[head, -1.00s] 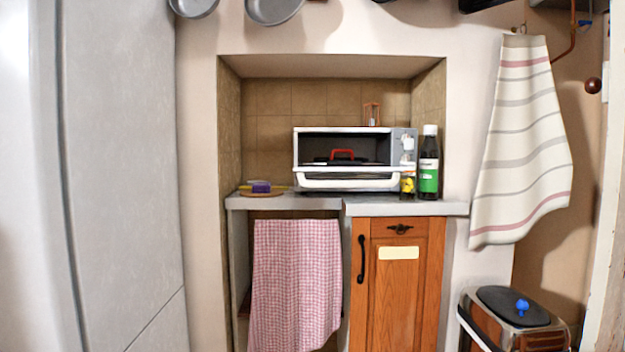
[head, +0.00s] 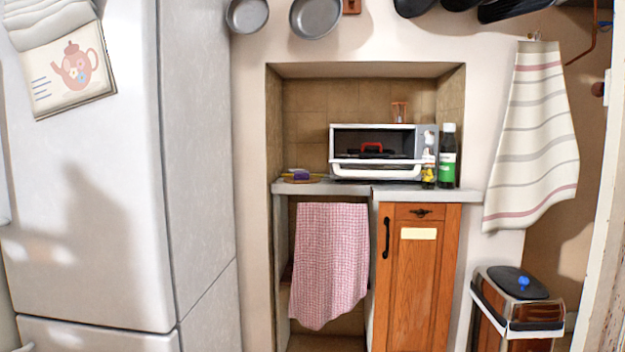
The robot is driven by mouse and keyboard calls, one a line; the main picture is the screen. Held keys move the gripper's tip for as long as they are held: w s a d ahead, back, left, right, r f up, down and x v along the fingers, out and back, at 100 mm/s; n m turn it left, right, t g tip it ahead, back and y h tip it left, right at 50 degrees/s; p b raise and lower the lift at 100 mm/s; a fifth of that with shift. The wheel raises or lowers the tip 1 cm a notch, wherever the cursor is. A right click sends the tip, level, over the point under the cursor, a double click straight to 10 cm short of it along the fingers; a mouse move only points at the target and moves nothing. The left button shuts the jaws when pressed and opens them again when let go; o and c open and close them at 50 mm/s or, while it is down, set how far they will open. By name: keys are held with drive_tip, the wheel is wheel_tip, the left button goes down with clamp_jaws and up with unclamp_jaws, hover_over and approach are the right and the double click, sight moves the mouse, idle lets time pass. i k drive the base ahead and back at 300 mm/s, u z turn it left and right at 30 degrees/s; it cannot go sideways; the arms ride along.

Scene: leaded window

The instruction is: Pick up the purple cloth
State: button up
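A small purple cloth (head: 300,174) lies at the left end of the counter in the wall niche. It seems to rest on a round brown board or plate (head: 301,181), with something yellow beside it. It is small in this view, so its folds cannot be made out. My gripper is not in view.
A white toaster oven (head: 376,174) stands right of the cloth, with bottles (head: 447,158) beside it on the counter (head: 400,193). A pink checked towel (head: 329,262) hangs below. A fridge (head: 205,170) stands left, a bin (head: 518,310) right. Pans (head: 316,17) hang above.

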sight(298, 174)
drive_tip(key=u, duration=0.35)
drive_tip(key=i, duration=1.15)
drive_tip(key=u, duration=0.2)
drive_tip(key=k, duration=0.6)
drive_tip(key=z, duration=0.3)
drive_tip(key=i, duration=0.75)
drive_tip(key=z, duration=0.1)
